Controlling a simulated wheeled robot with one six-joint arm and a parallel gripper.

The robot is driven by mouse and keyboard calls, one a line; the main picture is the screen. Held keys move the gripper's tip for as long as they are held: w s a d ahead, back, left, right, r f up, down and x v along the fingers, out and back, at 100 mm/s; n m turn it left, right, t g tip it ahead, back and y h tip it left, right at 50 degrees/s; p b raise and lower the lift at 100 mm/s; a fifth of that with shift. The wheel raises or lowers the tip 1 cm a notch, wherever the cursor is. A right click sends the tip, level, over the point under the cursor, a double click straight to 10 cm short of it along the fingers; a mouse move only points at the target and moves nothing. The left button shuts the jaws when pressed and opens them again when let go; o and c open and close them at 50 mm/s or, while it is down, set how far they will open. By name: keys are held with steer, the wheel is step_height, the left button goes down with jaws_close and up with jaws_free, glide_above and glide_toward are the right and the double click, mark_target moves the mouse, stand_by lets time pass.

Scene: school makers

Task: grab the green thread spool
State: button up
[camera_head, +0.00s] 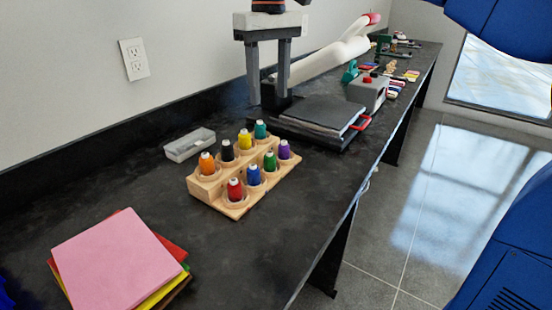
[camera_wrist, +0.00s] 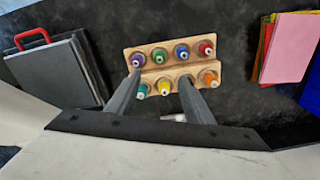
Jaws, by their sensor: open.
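The green thread spool (camera_head: 270,162) stands upright in the front row of a wooden spool rack (camera_head: 235,212), between the blue spool (camera_head: 253,174) and the purple spool (camera_head: 284,150). In the wrist view the green spool (camera_wrist: 160,56) is in the row farther from my fingers, beyond the yellow spool (camera_wrist: 165,88). My gripper (camera_head: 269,99) is open and empty, with its fingers pointing down. In the wrist view the fingertips (camera_wrist: 159,77) lie over the rack, one on each side of the yellow spool. The right finger partly hides the black spool.
A small grey tray (camera_head: 190,144) lies behind the rack. A dark case with a red handle (camera_head: 320,112) is to its right. Coloured sheets (camera_head: 115,262) lie front left. The wall (camera_head: 60,70) runs along the back of the black bench (camera_head: 130,180).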

mark_target(269, 152)
steer(key=f, duration=1.7)
steer(key=shift+w+a+f, duration=0.1)
steer(key=shift+w+f, duration=0.05)
steer(key=shift+w, duration=0.1)
steer(key=c, duration=1.1)
